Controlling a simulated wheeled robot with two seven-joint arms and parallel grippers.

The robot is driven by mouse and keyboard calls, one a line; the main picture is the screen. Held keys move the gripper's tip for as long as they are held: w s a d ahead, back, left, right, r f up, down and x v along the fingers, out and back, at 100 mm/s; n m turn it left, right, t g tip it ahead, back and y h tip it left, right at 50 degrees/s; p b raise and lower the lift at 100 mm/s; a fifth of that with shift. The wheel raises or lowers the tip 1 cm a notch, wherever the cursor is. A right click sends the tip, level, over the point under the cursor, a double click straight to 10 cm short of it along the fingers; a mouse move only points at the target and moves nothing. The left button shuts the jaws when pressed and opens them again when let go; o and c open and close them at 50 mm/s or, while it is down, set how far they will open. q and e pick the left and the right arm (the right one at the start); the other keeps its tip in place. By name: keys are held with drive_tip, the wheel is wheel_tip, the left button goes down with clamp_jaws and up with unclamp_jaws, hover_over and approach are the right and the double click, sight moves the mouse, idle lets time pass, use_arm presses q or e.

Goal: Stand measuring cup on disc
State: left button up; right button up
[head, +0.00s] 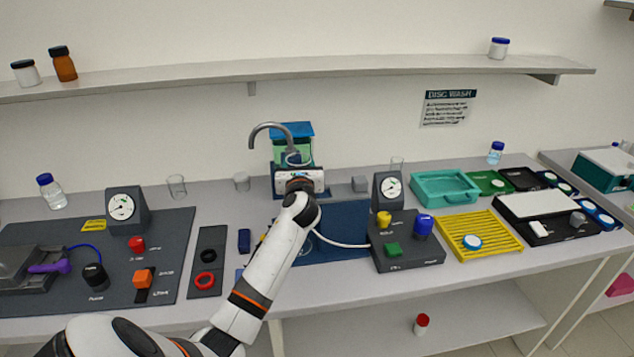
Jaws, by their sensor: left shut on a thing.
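My left gripper (298,182) is at the back of the bench, below the curved tap and in front of a blue-topped green unit. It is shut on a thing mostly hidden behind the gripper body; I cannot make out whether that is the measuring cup. A small white disc with a blue rim (472,242) lies on the yellow slatted rack (490,222). A clear glass vessel (176,187) stands at the back left, apart from the gripper. My right gripper is not in view.
The grey tap (265,127) arches over the gripper. A dark blue mat (345,225) lies under my arm. A dark control box (408,250) with coloured knobs and a white tube stands to the right. Trays fill the right side; a dark panel (60,285) with gauge and knobs, the left.

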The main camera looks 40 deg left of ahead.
use_arm(q)
drive_tip(key=shift+w+a+r+n+g+y, duration=0.15)
drive_tip(key=shift+w+a+r+g, duration=0.15)
drive_tip(key=shift+a, duration=0.25)
drive_tip(key=shift+w+a+r+n+g+y, duration=0.1)
drive_tip(key=shift+w+a+r+n+y, duration=0.05)
drive_tip(key=shift+a+r, duration=0.3)
drive_tip(key=shift+a+f, duration=0.15)
drive_tip(key=shift+s+f+b, duration=0.15)
drive_tip(key=shift+f+b, duration=0.35)
drive_tip(key=shift+b, duration=0.05)
wheel_tip(320, 180, down, 5)
drive_tip(key=b, duration=0.5)
drive_tip(key=shift+r, duration=0.15)
drive_tip(key=shift+f, duration=0.4)
drive_tip(key=shift+f, duration=0.2)
drive_tip(key=o, duration=1.1)
drive_tip(key=shift+c, duration=0.2)
